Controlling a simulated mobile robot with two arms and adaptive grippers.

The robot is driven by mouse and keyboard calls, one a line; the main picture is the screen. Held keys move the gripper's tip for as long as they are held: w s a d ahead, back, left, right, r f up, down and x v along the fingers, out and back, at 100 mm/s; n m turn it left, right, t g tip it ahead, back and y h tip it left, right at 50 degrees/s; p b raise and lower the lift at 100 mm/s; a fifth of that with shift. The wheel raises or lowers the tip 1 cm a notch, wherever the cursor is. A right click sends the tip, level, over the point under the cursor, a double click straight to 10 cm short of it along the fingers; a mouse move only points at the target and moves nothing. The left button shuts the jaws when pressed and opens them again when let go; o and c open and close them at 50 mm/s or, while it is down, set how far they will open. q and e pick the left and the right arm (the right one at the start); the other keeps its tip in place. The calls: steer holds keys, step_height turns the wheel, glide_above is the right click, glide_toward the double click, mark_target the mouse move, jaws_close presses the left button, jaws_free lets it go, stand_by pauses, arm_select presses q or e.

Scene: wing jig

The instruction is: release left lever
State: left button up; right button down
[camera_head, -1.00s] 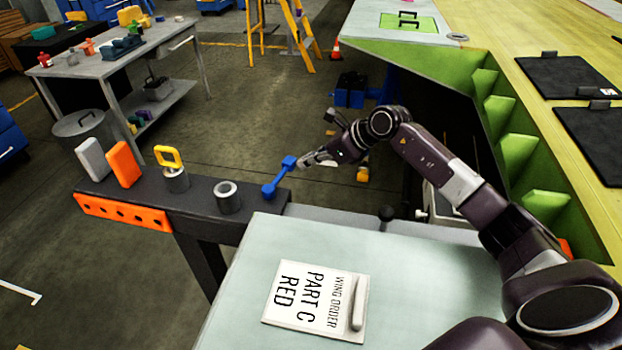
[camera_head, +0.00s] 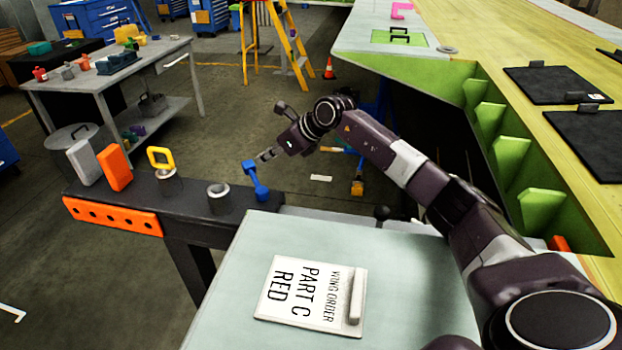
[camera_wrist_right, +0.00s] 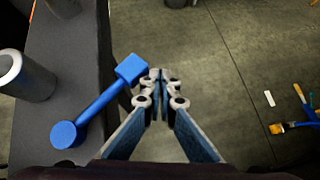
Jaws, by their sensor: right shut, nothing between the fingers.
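The blue lever (camera_head: 256,181) stands on the right end of the dark bench, its block-shaped handle end up and leaning slightly left. In the right wrist view the lever (camera_wrist_right: 99,102) runs from a round blue pivot at lower left to the handle block. My right gripper (camera_head: 266,155) is shut and empty just right of and behind the handle. In the wrist view the closed fingertips (camera_wrist_right: 160,80) are right beside the handle block; I cannot tell whether they touch it. My left gripper is not in view.
On the dark bench (camera_head: 190,205) stand a grey ring (camera_head: 218,190), a yellow-handled piece (camera_head: 161,158), an orange block (camera_head: 115,167) and a grey block (camera_head: 84,162). A pale table with a "PART C RED" card (camera_head: 300,290) is in front. The green wing structure (camera_head: 530,180) is at right.

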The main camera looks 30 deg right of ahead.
steer(key=shift+w+a, duration=0.2)
steer(key=shift+a, duration=0.1)
stand_by(0.4)
steer(key=v, duration=1.2)
